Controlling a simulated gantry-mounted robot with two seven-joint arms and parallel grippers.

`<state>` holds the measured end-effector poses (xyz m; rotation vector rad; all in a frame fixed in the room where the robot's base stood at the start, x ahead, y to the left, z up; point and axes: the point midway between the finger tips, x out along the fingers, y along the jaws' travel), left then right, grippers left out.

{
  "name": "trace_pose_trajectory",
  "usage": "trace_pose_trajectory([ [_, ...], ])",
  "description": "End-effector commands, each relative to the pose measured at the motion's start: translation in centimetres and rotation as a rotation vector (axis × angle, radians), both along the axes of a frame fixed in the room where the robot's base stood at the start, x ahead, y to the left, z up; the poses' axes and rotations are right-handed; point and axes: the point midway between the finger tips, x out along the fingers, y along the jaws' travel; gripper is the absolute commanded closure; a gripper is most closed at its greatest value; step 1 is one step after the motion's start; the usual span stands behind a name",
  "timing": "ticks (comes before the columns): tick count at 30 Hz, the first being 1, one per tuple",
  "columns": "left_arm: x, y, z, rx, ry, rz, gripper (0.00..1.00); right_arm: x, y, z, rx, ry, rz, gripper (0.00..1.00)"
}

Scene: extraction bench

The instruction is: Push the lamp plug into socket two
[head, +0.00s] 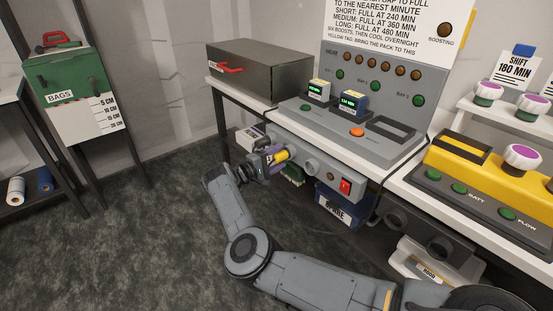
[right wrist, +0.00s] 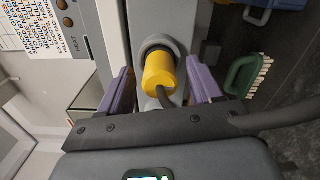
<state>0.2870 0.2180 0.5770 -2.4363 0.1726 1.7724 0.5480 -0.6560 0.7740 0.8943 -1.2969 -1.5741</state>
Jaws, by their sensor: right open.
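The yellow lamp plug (head: 281,156) is at the front panel of the grey bench unit, at its left end. In the right wrist view the plug (right wrist: 159,72) has a dark cable at its near end. Its far end meets a round grey socket (right wrist: 174,43); how deep it sits I cannot tell. My right gripper (head: 268,160) is at the plug. Its purple fingers (right wrist: 160,86) are open, one on each side, with gaps to the plug. Another round grey socket (head: 313,166) shows further right on the panel. No socket number is readable. My left gripper is not in view.
A red switch (head: 345,187) is right of the sockets. A blue SPARE box (head: 338,212) and a green brush (right wrist: 242,75) are below the panel. A dark case (head: 262,68) stands behind left. The floor at left is clear.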

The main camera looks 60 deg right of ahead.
Motion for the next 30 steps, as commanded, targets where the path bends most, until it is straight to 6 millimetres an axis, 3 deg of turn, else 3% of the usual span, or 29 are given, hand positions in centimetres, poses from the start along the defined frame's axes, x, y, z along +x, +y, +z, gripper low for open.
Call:
trace_pose_trajectory([
  [8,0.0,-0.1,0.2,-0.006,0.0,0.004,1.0,0.3,0.7,0.1,0.001,0.001,0.001,0.36],
  [21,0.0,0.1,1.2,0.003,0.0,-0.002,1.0,2.8,7.2,0.0,0.003,-0.002,0.003,0.36],
  [30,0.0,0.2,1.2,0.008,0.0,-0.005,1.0,3.7,9.9,0.0,0.001,0.0,0.001,0.36],
])
